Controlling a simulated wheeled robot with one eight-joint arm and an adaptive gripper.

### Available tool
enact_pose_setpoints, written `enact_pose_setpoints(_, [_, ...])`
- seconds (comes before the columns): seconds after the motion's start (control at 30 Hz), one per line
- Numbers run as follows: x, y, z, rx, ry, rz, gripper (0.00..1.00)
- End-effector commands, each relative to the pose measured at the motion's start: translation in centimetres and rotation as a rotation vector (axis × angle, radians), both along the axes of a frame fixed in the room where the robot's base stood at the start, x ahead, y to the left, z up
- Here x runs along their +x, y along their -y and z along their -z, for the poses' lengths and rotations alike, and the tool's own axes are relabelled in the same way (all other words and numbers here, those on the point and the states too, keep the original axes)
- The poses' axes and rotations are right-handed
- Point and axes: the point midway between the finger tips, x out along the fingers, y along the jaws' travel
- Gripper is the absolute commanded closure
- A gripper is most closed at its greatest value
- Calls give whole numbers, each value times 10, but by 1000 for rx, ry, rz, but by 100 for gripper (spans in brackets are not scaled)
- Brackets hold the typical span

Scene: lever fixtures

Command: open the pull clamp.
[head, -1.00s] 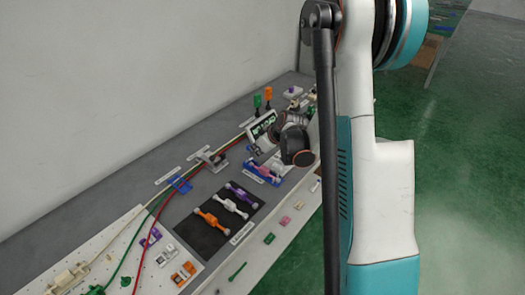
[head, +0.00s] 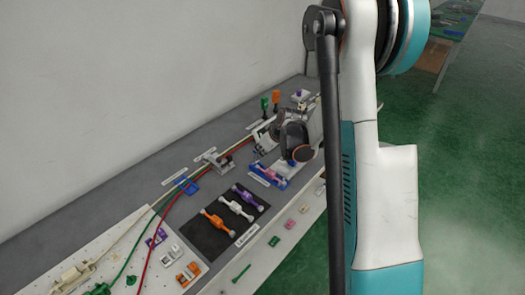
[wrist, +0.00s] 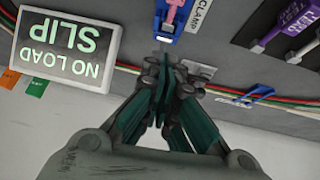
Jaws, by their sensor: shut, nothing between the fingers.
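The pull clamp appears to be the blue fixture with a pink handle (head: 270,177), at the back right of the bench in the head view. In the wrist view its blue base (wrist: 166,32) and pink part (wrist: 174,12) are cut off at the top edge, beside a label ending in "CLAMP" (wrist: 203,14). My gripper (wrist: 165,66) is shut and empty, its dark green fingers together. In the wrist image its tips lie just below the blue base; I see no contact. In the head view my wrist (head: 293,140) hides the fingertips.
A "NO LOAD SLIP" sign (wrist: 67,48) stands left in the wrist view. Red, green and white cables (head: 200,172) run along the bench past a grey bracket (head: 216,162). A black mat (head: 208,237) carries orange, white and purple levers. A wall stands behind.

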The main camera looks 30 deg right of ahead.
Motion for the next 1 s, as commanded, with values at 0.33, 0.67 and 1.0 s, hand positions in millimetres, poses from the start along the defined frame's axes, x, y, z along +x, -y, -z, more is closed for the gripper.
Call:
enact_pose_setpoints(0.33, [7, -3, -4, -23, -61, -1, 100])
enact_pose_setpoints(0.67, [15, -6, -6, -48, -132, -2, 100])
enact_pose_setpoints(1.0, [25, -10, -9, -83, -227, -1, 100])
